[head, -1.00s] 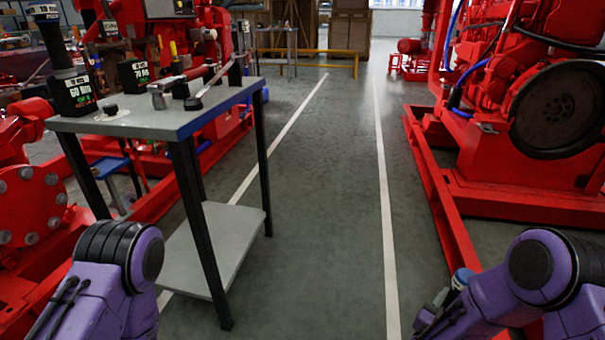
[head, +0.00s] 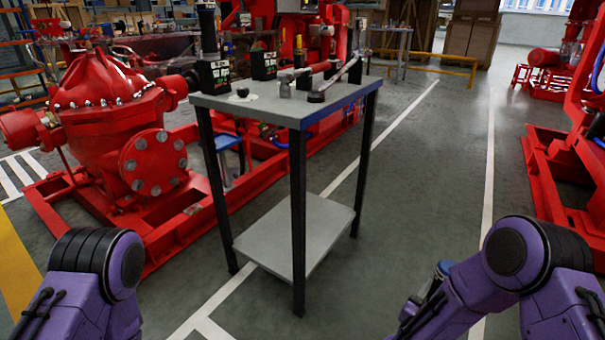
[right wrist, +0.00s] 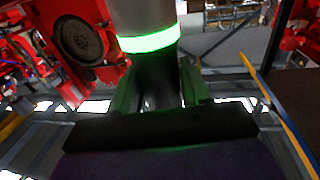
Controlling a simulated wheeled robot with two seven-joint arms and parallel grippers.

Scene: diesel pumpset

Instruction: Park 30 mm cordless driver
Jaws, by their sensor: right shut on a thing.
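The right wrist view shows a tool, seemingly the cordless driver, with a grey cylindrical body (right wrist: 145,14), a glowing green ring and a black neck. My right gripper (right wrist: 158,98) is shut on the black neck, its fingers lit green. No size label shows on it. In the head view, a grey-topped table (head: 262,108) stands ahead, left of centre. On it, a tall black tool (head: 208,32) stands upright on a black labelled box (head: 219,74). A second labelled box (head: 263,66) stands behind, with no tall tool on it. My left gripper is out of view.
The tabletop also bears a black knob on a white disc (head: 242,93), a grey tool (head: 287,82) and a long-handled wrench (head: 335,82). A red pump (head: 110,130) stands left, red machine frames (head: 565,180) right. The floor between table and right frame is clear.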

